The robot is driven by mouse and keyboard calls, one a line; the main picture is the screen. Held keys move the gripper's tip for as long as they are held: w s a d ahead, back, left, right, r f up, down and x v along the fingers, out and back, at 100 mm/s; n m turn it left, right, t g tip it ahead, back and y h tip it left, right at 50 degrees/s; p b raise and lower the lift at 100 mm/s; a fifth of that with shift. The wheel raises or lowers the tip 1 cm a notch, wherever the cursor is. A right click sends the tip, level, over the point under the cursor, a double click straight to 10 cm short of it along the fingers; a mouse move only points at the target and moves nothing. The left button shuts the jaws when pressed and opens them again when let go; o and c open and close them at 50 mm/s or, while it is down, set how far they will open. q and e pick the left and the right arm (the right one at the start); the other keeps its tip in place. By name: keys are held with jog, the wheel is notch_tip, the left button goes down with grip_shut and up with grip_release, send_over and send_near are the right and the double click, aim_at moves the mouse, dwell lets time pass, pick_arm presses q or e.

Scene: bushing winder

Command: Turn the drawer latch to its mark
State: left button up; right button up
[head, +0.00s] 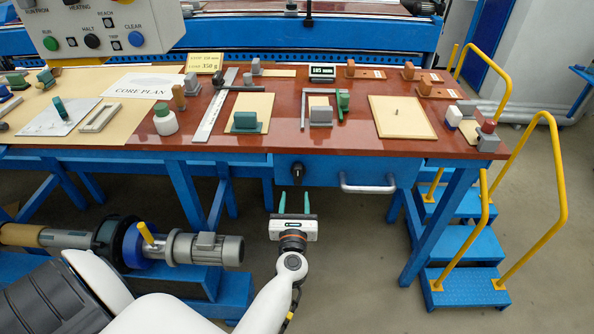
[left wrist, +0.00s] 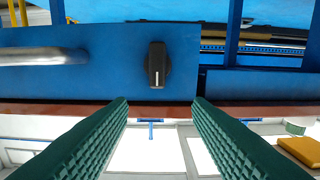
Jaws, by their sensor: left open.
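The drawer latch (head: 297,171) is a black knob on the blue drawer front (head: 325,176), left of the handle. In the left wrist view, which looks upside down, the latch (left wrist: 157,64) shows a raised grip bar with a small white line at its end toward the tabletop. I cannot make out a separate mark on the drawer front. My left gripper (head: 294,202) is open and empty, in front of the latch and apart from it. Its green ridged fingers (left wrist: 160,105) stand on both sides below the latch in the wrist view. My right gripper is not in view.
The silver drawer handle (head: 367,187) sits right of the latch. The red-brown tabletop (head: 350,145) overhangs the drawer and carries blocks and boards. A motor (head: 205,248) stands low at the left; blue steps (head: 465,288) with yellow rails are at the right.

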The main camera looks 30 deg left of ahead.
aim_at(298, 172)
pick_arm(q)
jog(key=x, duration=1.1)
jog(key=shift+w+d+f+b, duration=0.15)
jog(key=shift+w+b, duration=0.1)
jog(key=shift+b, duration=0.15)
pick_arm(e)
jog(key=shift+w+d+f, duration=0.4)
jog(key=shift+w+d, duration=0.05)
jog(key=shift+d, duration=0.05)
pick_arm(q)
jog(key=shift+c, duration=0.2)
jog(key=c, duration=0.9)
jog(key=shift+c, duration=0.2)
